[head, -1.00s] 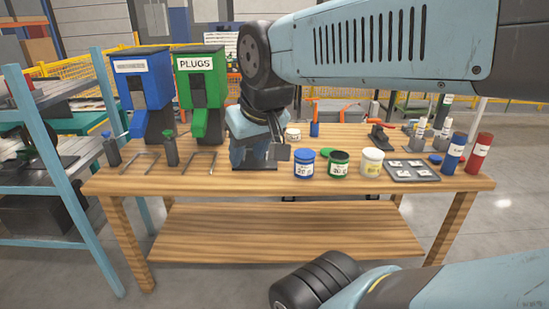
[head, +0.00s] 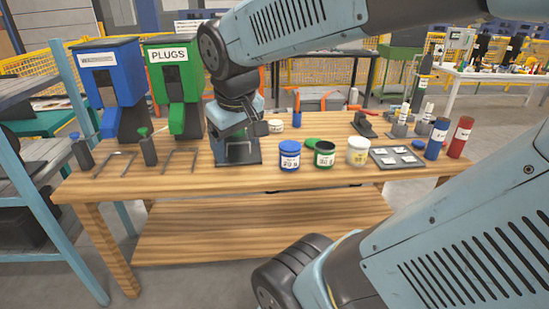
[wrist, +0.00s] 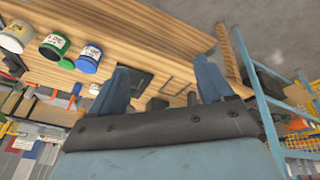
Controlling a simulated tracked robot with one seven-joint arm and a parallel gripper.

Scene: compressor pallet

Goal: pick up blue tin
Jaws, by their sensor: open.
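The blue tin (head: 289,157) stands upright on the wooden bench, with a white label on its front. It also shows in the wrist view (wrist: 88,62), left of my fingers. My gripper (head: 238,150) points down to the left of the blue tin in the head view, apart from it. In the wrist view my gripper (wrist: 161,75) has its two blue fingers spread, with nothing between them. A dark flat plate (head: 252,161) lies on the bench below my fingers, partly hidden by them.
A green tin (head: 324,155) and a white tin (head: 357,152) stand right of the blue tin. Further right are a grey tray (head: 396,160), a blue cylinder (head: 437,138) and a red one (head: 460,137). Blue (head: 110,80) and green (head: 175,75) bins stand left. Front bench space is clear.

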